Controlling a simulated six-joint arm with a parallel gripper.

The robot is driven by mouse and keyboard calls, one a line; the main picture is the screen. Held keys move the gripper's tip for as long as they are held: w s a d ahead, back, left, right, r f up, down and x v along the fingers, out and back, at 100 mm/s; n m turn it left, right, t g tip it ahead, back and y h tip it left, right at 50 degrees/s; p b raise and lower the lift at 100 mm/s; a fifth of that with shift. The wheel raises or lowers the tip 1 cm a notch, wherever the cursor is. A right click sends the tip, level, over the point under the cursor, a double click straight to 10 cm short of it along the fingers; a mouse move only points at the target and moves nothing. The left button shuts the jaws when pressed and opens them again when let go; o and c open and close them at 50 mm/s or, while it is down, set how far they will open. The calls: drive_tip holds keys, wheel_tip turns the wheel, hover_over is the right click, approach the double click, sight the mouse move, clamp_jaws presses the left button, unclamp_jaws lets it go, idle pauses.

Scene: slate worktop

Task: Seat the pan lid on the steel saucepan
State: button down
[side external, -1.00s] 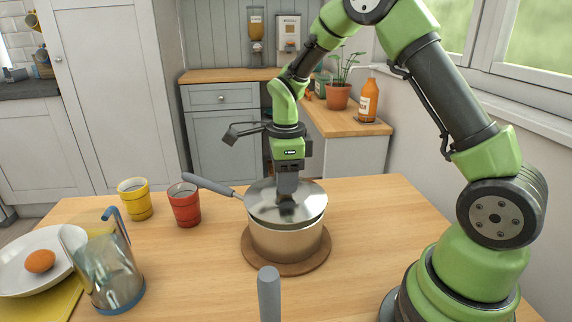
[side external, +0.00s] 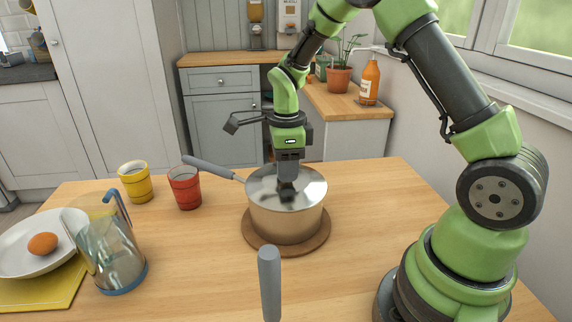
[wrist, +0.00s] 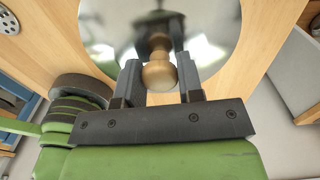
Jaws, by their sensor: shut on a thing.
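The steel saucepan (side external: 284,222) stands upright on a round wooden trivet (side external: 258,240), its grey handle pointing to the back left. The shiny pan lid (side external: 262,186) lies level across the top of the pan. In the side view I cannot tell whether its edge rests fully on the rim. My gripper (side external: 287,188) points straight down over the lid's middle and is shut on the lid's knob. In the wrist view the wooden knob (wrist: 158,72) sits between my two fingers (wrist: 160,82), with the reflective lid (wrist: 112,28) beyond it. The lid hides the pan's rim there.
A red cup (side external: 185,188) and a yellow cup (side external: 136,183) stand left of the pan handle. A clear jug (side external: 115,252) and a plate (side external: 25,262) with an egg are farther left. A grey upright handle (side external: 269,282) rises in front. The table right of the trivet is clear.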

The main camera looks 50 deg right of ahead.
drive_tip(key=shift+f, duration=0.25)
drive_tip(key=shift+c, duration=0.9)
unclamp_jaws()
drive_tip(key=shift+r, duration=4)
